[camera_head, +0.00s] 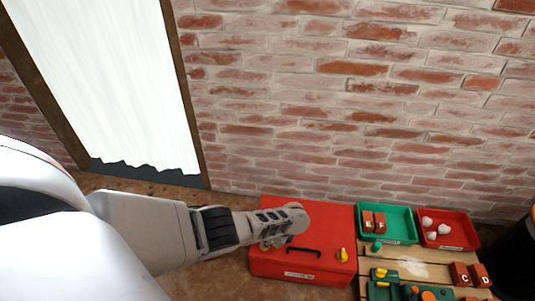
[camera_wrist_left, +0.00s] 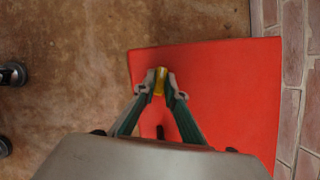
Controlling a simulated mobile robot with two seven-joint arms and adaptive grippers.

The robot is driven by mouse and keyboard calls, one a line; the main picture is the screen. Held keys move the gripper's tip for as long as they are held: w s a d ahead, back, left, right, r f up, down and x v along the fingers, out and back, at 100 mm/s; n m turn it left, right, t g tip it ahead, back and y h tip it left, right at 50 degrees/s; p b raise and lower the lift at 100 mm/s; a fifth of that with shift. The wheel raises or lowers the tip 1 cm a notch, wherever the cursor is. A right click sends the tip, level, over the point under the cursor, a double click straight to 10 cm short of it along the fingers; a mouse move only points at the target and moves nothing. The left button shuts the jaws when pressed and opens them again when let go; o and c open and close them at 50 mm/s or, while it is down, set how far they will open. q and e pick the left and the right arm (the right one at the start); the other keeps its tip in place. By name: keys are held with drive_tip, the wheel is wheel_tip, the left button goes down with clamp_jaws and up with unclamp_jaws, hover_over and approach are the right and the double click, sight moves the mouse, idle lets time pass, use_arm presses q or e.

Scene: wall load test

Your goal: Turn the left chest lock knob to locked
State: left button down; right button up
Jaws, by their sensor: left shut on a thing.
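The red chest (camera_head: 330,222) stands against the brick wall, with a black handle (camera_head: 290,250) on its front part. My left gripper (camera_head: 268,244) is at the left part of the chest and largely hides the left knob in the head view. In the left wrist view, my left gripper (camera_wrist_left: 161,82) is shut on the yellow left lock knob (camera_wrist_left: 160,79), one finger on each side. The red chest surface (camera_wrist_left: 220,85) lies below it. The yellow right knob (camera_head: 342,255) is free. My right gripper is not in view.
Right of the chest are a green tray (camera_head: 398,237) with red-brown blocks and a red tray (camera_head: 459,243) with white pieces. Lettered blocks (camera_head: 461,274) lie on a wooden board. A dark round object (camera_head: 520,255) stands far right.

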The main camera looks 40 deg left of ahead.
use_arm(q)
drive_tip(key=shift+s+d+f+n+g, duration=0.15)
drive_tip(key=shift+s+f+n+g, duration=0.2)
drive_tip(key=shift+n, duration=0.45)
drive_tip(key=shift+w+r+n+g+h+b, duration=0.1)
drive_tip(key=shift+w+n+g+h+b, duration=0.2)
drive_tip(key=shift+n+b, duration=0.45)
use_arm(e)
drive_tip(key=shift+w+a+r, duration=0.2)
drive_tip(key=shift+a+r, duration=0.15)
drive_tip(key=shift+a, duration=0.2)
use_arm(q)
drive_tip(key=shift+n, duration=0.35)
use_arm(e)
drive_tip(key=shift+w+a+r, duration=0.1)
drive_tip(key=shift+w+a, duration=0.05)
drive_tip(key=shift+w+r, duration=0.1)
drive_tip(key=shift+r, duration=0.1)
use_arm(q)
drive_tip(key=c, duration=2.1)
unclamp_jaws()
drive_tip(key=shift+r, duration=0.1)
drive_tip(key=shift+w, duration=0.1)
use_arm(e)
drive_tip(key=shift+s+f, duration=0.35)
